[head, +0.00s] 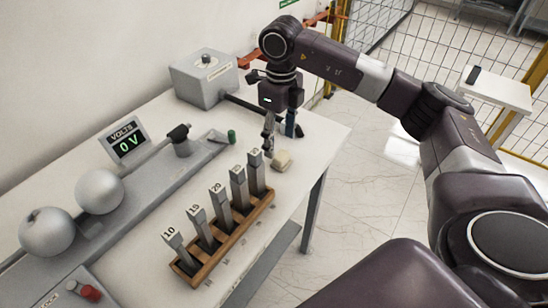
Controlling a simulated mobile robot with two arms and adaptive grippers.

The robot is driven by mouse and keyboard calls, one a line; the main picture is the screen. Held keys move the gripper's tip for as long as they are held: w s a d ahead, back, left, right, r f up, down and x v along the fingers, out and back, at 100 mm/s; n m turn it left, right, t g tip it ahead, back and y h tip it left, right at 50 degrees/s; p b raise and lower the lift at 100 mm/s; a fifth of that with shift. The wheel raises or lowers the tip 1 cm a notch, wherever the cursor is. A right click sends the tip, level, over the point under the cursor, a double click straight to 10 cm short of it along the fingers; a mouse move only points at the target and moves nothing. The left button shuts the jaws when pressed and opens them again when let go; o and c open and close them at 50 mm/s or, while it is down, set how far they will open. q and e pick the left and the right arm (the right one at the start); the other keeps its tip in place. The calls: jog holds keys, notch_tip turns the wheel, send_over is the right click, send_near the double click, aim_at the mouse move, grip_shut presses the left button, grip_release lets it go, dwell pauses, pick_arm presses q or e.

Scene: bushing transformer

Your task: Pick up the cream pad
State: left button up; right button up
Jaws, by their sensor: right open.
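The cream pad (282,160) is a small pale block lying flat near the right end of the white table, just past the end of the wooden rack. My right gripper (268,148) points down above the table, close beside the pad on its left and far side. Its jaws are open, and I see nothing between them. I cannot tell whether a fingertip touches the pad. My left gripper is out of view.
A wooden rack (190,269) holds several numbered grey blocks beside the pad. A wire fence (430,50) is behind.

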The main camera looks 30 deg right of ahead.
aim_at(282, 154)
jog(key=shift+s+d+f+p, duration=0.2)
jog(key=shift+s+f+p, duration=0.05)
jog(key=shift+f, duration=0.2)
jog(key=shift+s+d+f+p, duration=0.15)
jog(key=shift+s+f+p, duration=0.1)
jog(key=shift+f, duration=0.2)
jog(key=f, duration=0.1)
jog(key=f+p, duration=0.1)
jog(key=shift+w+a+f, duration=0.15)
jog(key=shift+w+f, duration=0.05)
jog(key=shift+f, duration=0.15)
jog(key=shift+a+f, duration=0.1)
jog(key=shift+f, duration=0.3)
jog(key=shift+w+f, duration=0.1)
jog(key=shift+f, duration=0.1)
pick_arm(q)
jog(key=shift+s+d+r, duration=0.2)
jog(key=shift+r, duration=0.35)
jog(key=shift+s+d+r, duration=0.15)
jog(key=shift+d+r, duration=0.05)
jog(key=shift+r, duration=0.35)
pick_arm(e)
jog(key=c, duration=1.2)
